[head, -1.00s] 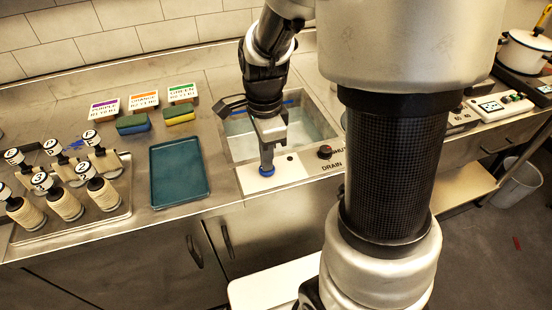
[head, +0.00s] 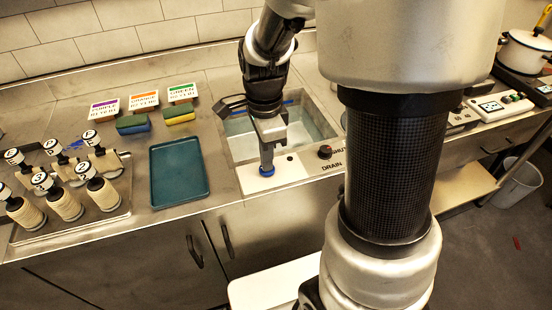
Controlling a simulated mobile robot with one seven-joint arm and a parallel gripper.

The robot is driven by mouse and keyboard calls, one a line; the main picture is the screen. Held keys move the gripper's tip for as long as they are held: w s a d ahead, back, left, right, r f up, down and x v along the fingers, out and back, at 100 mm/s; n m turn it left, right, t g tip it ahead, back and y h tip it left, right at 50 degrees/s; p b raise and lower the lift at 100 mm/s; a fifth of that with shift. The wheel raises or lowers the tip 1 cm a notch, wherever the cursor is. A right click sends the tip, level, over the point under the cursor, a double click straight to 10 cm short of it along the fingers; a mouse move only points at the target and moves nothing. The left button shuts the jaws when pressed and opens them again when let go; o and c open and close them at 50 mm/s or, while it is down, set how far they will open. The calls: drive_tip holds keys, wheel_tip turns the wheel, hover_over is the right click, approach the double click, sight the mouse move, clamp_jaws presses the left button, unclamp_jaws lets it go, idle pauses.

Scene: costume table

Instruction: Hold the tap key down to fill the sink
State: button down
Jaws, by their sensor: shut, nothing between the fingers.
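The sink (head: 236,148) is set into the steel counter, with pale bluish water visible in it. A white panel (head: 290,172) lies along its front edge. A blue tap key (head: 267,171) sits on this panel. My gripper (head: 267,165) points straight down with its shut fingertips on top of the blue key, and appears to touch it. How far the key is pressed cannot be told. My arm covers part of the sink and its far side.
A white pot (head: 525,52) is at far right.

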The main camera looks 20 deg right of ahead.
drive_tip(key=shift+r, duration=0.1)
idle(0.3)
wheel_tip(320, 180, up, 5)
drive_tip(key=p, duration=0.4)
drive_tip(key=shift+p, duration=0.35)
wheel_tip(320, 180, down, 3)
drive_tip(key=n+p, duration=0.5)
drive_tip(key=n, duration=0.1)
drive_tip(key=shift+p, duration=0.4)
idle(0.4)
drive_tip(key=shift+f, duration=0.25)
idle(1.7)
